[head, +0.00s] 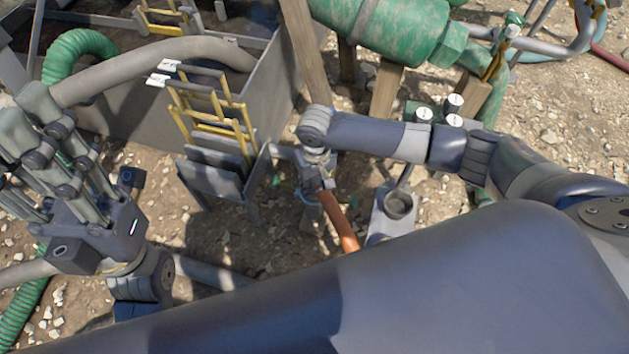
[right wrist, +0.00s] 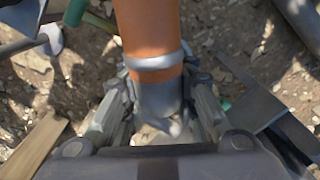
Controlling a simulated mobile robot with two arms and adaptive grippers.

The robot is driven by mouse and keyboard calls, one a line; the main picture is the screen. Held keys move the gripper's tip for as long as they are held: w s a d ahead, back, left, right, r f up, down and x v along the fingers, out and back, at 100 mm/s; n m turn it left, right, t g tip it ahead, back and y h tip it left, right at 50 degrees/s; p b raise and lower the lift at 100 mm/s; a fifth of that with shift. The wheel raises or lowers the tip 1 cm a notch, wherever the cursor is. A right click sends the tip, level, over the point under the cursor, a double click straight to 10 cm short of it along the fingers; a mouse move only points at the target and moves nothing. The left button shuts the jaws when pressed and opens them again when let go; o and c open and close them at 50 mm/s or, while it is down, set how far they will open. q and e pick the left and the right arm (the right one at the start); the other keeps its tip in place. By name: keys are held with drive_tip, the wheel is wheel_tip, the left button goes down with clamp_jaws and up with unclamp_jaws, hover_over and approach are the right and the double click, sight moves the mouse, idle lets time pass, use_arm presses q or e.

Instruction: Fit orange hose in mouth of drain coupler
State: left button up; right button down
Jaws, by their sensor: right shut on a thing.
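The orange hose (head: 338,222) hangs down from my right gripper (head: 315,180), which is shut on it near its end. In the right wrist view the hose (right wrist: 150,40) runs down between the fingers of my right gripper (right wrist: 160,115). It has a pale band and a grey end piece (right wrist: 158,98). A grey fitting with a round open mouth (head: 398,206), which looks like the drain coupler, stands right of the hose, apart from it. The lower hose is hidden behind my arm. My left gripper (head: 30,125) is open and empty at the left.
A grey metal tank (head: 125,115) with a yellow ladder rack (head: 212,128) stands behind. A green pipe (head: 400,25) rests on wooden posts at the top. White-capped valves (head: 453,104) stand behind the fitting. A grey hose (head: 150,62) crosses the tank. The ground is gravel.

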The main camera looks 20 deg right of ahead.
drive_tip(key=c, duration=1.2)
unclamp_jaws()
drive_tip(key=shift+f, duration=0.1)
wheel_tip(320, 180, up, 12)
drive_tip(key=shift+d+r, duration=0.1)
